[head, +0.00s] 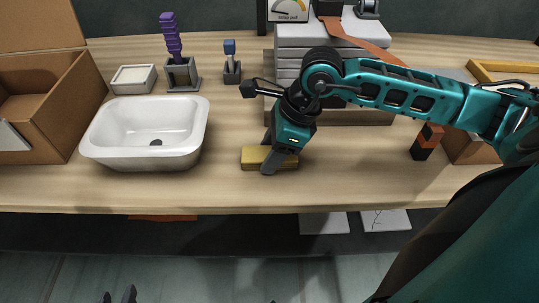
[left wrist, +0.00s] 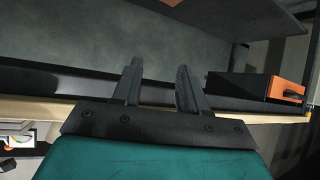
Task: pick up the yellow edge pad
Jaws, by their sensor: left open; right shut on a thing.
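The yellow edge pad (head: 254,157) lies on the wooden bench near its front edge, right of the white basin. My right gripper (head: 271,154) reaches down on it from above and is shut on it, with one dark finger across its front face. The finger hides part of the pad. I cannot see a gap between pad and bench. My left gripper (head: 119,296) shows only as dark fingertips at the bottom of the head view. In the left wrist view its two fingers (left wrist: 158,82) are apart with nothing between them.
The white basin (head: 145,158) stands left of the pad, beside an open cardboard box (head: 62,112). Behind are a purple-handled tool (head: 171,36), a blue-topped tool (head: 230,52) and a small white-topped block (head: 134,78). A grey stack (head: 290,55) stands behind my right arm. An orange-black block (head: 427,142) is to the right.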

